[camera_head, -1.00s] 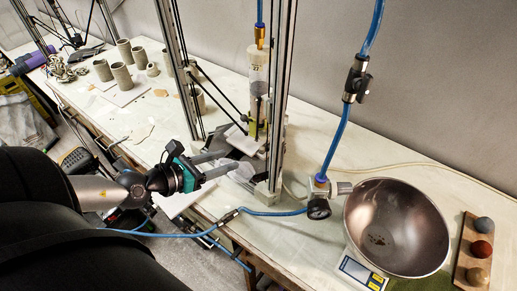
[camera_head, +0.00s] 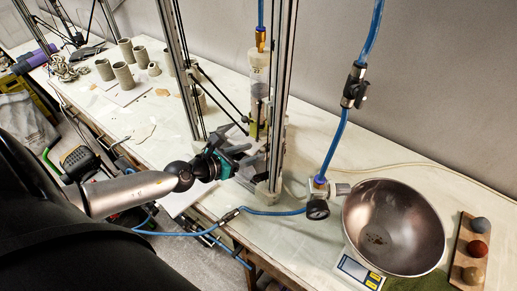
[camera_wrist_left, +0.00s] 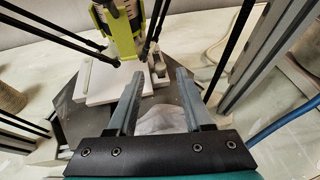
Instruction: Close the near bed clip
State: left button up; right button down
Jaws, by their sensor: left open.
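My left gripper (camera_head: 245,141) is at the front of the clay printer, its fingers apart and empty. In the left wrist view the two grey fingers (camera_wrist_left: 157,76) point at the right side of the white bed plate (camera_wrist_left: 100,88). A small grey and pale part, seemingly the near bed clip (camera_wrist_left: 158,67), sits at that edge, just beyond and between the fingertips. A gap seems to remain between it and the fingers. Whether the clip is open or shut is too small to tell. In the head view my gripper and a printer post hide the clip. My right gripper is not in view.
Printer posts (camera_head: 282,80) and thin black rods (camera_wrist_left: 232,55) stand close around the gripper. The clay tube (camera_head: 257,95) hangs above the bed. A blue hose (camera_head: 270,212) crosses the table front. A metal bowl (camera_head: 393,225) stands right; clay cups (camera_head: 123,75) stand left.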

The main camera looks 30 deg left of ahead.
aim_at(260, 150)
pick_arm(q)
jog(key=shift+x, duration=1.7)
jog(key=shift+c, duration=0.4)
grip_shut()
